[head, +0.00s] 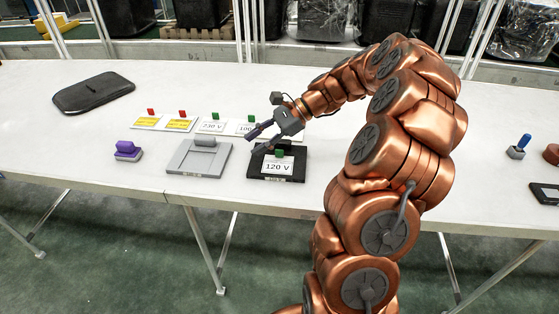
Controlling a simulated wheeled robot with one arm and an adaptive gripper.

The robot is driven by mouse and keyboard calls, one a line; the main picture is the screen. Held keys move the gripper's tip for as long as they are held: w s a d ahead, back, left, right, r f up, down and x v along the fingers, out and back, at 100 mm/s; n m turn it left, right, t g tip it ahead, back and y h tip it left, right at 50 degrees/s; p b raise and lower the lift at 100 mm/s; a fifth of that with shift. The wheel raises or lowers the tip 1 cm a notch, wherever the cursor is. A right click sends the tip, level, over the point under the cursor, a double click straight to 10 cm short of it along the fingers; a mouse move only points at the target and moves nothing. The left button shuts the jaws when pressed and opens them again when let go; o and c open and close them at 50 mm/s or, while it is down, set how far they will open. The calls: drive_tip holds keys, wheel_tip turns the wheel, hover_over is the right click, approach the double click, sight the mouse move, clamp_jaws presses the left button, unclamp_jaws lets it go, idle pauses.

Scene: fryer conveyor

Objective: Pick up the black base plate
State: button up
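The black base plate (293,176) lies flat on the white table, right of the grey plate. A white card (278,167) reading "120 V" with a green clip (279,153) sits on it. My gripper (254,143) is above and behind the plate's back left edge, with its fingers pointing left. The fingers look spread apart with nothing between them. Whether a finger touches the plate cannot be told from this view. My gripper hides part of the plate's back edge.
A grey plate (183,162) with a grey block lies left of the plate, then a purple block (128,149). Several labelled cards (180,123) stand behind. A flat black case (92,92) is at the far left. The table's front edge is close.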

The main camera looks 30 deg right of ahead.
sight(290, 141)
drive_tip(key=d+f+m, duration=0.1)
drive_tip(key=d, duration=0.1)
drive_tip(key=w+d+f+m+t, duration=0.1)
drive_tip(key=d, duration=0.2)
drive_tip(key=d+f+m+t, duration=0.1)
drive_tip(key=d, duration=0.2)
drive_tip(key=shift+w, duration=0.4)
drive_tip(key=d+f+m+t, duration=0.1)
drive_tip(key=d, duration=0.2)
drive_tip(key=d+f+m+t, duration=0.1)
drive_tip(key=d+m, duration=0.1)
drive_tip(key=d, duration=0.1)
drive_tip(key=d+f+m+t, duration=0.1)
drive_tip(key=d+f, duration=0.1)
drive_tip(key=d, duration=0.1)
drive_tip(key=shift+d+m+h+b, duration=0.3)
drive_tip(key=shift+d+m+b, duration=0.05)
drive_tip(key=shift+m, duration=0.05)
drive_tip(key=shift+p+x, duration=0.8)
drive_tip(key=shift+x, duration=2.95)
drive_tip(key=shift+s, duration=0.2)
clamp_jaws()
